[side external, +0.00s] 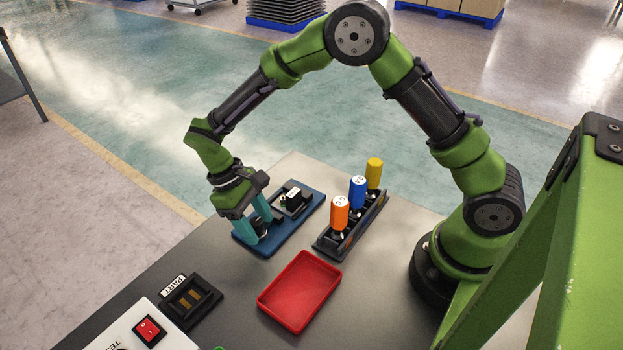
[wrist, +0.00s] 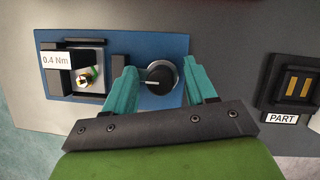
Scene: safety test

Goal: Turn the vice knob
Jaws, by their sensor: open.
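The vice knob (wrist: 160,76) is a round black knob with a white pointer line, on the blue base plate (wrist: 170,44) of the vice. In the wrist view it sits between the tips of my gripper's (wrist: 161,80) two teal fingers, which stand apart with gaps at its sides. In the side view my gripper (side external: 257,226) points down at the near end of the blue plate (side external: 272,243), and the fingers partly hide the knob. The vice block with a "0.4 Nm" label (wrist: 57,60) holds a small brass-coloured part (wrist: 88,78).
A rack (side external: 327,243) with orange (side external: 340,213), blue (side external: 357,190) and yellow (side external: 374,172) handled drivers stands right of the vice. An empty red tray (side external: 300,291) lies in front. A black "PART" holder (side external: 190,301) and a red switch (side external: 149,330) are at the lower left.

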